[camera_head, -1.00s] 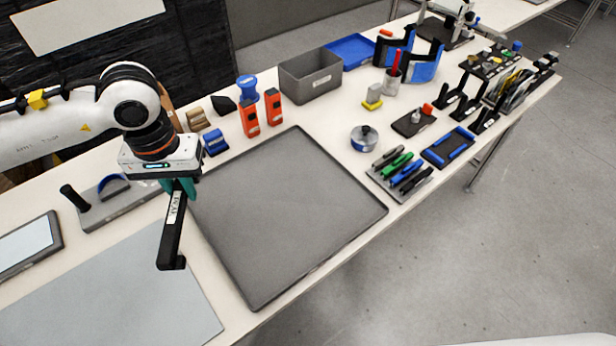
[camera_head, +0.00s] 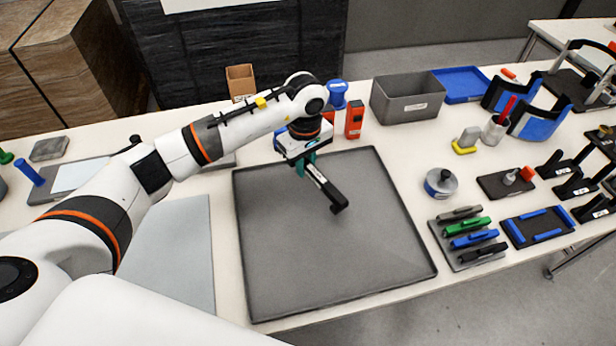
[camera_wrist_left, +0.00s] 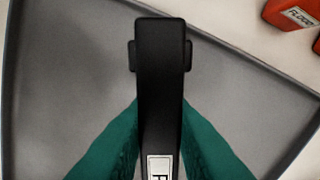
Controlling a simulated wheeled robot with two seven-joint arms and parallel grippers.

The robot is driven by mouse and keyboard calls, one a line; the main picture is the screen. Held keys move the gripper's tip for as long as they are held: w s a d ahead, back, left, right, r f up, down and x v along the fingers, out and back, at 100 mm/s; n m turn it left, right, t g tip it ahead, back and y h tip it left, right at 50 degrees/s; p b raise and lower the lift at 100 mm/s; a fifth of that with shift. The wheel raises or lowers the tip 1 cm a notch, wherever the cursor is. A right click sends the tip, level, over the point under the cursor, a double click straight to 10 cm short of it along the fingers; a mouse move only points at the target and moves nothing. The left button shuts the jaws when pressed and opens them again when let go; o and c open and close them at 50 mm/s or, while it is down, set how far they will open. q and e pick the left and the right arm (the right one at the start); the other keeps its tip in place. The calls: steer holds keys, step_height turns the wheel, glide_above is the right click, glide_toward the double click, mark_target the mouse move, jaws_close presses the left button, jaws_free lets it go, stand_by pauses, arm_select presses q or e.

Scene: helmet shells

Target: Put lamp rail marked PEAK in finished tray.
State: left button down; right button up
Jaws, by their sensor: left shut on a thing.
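My left gripper (camera_head: 308,164) is shut on a black lamp rail (camera_head: 328,190) with a white label and a hooked end. The rail hangs tilted over the back middle of the large grey tray (camera_head: 300,265), apparently above its floor. In the left wrist view the rail (camera_wrist_left: 160,70) lies between the green fingers of the gripper (camera_wrist_left: 160,112). Only the first letter of its label, which looks like a P, shows there. The tray floor (camera_wrist_left: 70,70) is empty below it. My right gripper is not in view.
Orange blocks (camera_head: 354,119) stand just behind the tray. A grey bin (camera_head: 407,100) and a blue tray (camera_head: 461,85) are at the back. A round metal pot (camera_head: 441,183) and a rack of coloured pieces (camera_head: 468,238) stand to the right. A pale mat (camera_head: 180,250) lies left.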

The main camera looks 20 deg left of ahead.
mark_target(305, 184)
arm_select(q)
steer(key=shift+f, duration=0.35)
step_height(305, 184, down, 3)
steer(key=shift+s+p, duration=0.1)
steer(key=shift+p, duration=0.2)
steer(key=shift+f, duration=0.1)
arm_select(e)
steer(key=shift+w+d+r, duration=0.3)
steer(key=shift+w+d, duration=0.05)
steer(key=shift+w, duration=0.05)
arm_select(q)
steer(key=shift+f, duration=0.15)
steer(key=c, duration=1.3)
jaws_free()
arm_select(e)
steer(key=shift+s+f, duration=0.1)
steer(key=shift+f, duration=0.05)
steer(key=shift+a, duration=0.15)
